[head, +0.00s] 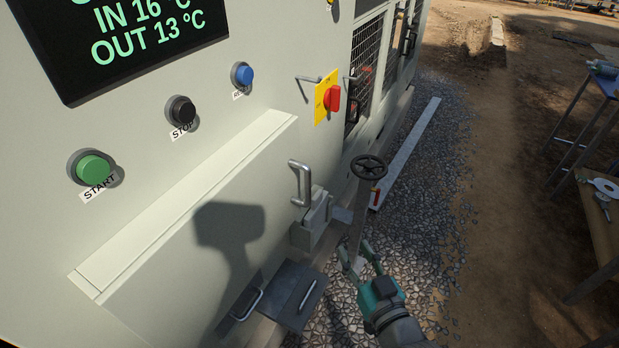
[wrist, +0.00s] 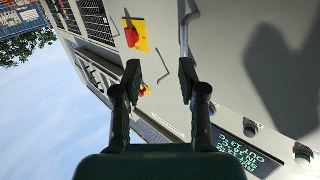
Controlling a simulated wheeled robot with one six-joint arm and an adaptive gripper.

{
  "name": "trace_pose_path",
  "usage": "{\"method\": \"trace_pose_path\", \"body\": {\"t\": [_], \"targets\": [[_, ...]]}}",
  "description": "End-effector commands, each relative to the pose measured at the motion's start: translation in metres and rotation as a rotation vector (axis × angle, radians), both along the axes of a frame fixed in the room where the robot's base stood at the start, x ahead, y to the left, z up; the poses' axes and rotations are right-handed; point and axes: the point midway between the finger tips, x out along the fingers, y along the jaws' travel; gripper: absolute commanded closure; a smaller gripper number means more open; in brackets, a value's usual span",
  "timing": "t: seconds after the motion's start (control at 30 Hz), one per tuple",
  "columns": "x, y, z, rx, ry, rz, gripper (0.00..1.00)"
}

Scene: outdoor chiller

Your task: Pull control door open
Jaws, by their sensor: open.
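The control door (head: 165,265) appears to be the pale panel below the START, STOP and blue buttons; its exact edges are hard to tell. A metal bar handle (head: 300,183) stands out upright at its right end. My gripper (head: 356,254) is open and empty, lower right of the handle and apart from it in the head view. In the wrist view, my gripper's fingers (wrist: 159,75) are spread, with the cabinet face beyond. A metal bar, probably the same handle (wrist: 186,35), shows close to the right fingertip; I cannot tell if they touch.
A black handwheel (head: 370,166) on a post stands just above my gripper. A red switch (head: 332,99) on a yellow plate is on the cabinet. A dark box (head: 290,292) with handles sits low at the cabinet. Gravel lies right; tables (head: 600,215) stand at the far right.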

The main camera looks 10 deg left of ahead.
Motion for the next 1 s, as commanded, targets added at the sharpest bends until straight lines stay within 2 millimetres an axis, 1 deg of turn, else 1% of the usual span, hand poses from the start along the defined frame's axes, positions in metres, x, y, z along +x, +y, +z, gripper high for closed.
{"method": "trace_pose_path", "body": {"t": [0.03,0.1,0.2,0.33,0.43,0.57,1.0], "targets": [[0.013,0.011,0.017,-0.001,-0.023,0.032,0.59],[0.024,0.024,0.035,-0.005,-0.042,0.072,0.59],[0.036,0.039,0.055,-0.013,-0.063,0.118,0.59],[0.044,0.051,0.073,-0.021,-0.082,0.156,0.59],[0.048,0.056,0.078,-0.023,-0.088,0.17,0.59],[0.056,0.063,0.079,-0.025,-0.089,0.173,0.59],[0.114,0.105,0.079,-0.025,-0.089,0.171,0.59]]}}
